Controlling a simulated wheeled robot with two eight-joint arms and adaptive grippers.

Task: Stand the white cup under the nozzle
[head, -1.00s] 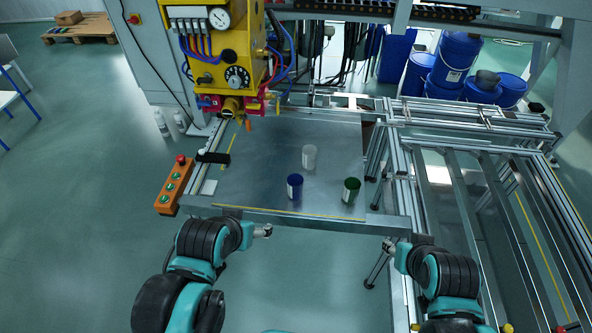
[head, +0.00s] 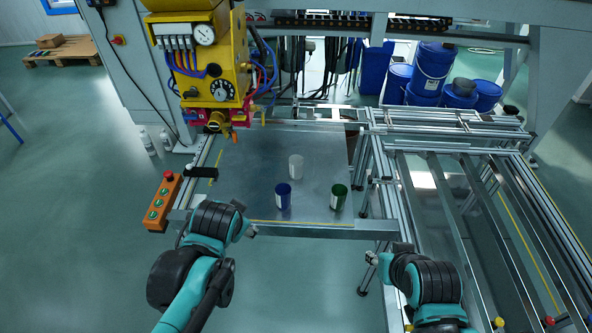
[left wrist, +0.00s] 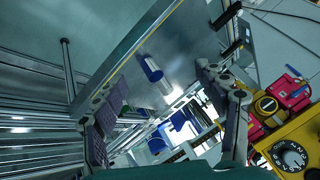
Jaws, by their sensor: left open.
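The white cup (head: 296,166) stands upright on the metal table (head: 250,180), behind a blue cup (head: 283,197) and a green cup (head: 339,203). The nozzle (head: 216,121) is under the yellow machine, to the left of and behind the cups. My left gripper (head: 250,229) is open and empty at the table's front edge, short of the cups. In the left wrist view, the blue cup (left wrist: 151,68) and the white cup (left wrist: 165,87) show between its fingers (left wrist: 160,80). My right gripper (head: 371,258) is in front of the table; its jaws are too small to read.
The yellow machine (head: 195,60) with gauges and hoses overhangs the back left of the table. An orange button box (head: 163,202) is at the left edge. Conveyor rails (head: 440,180) run on the right. The table's left part is bare.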

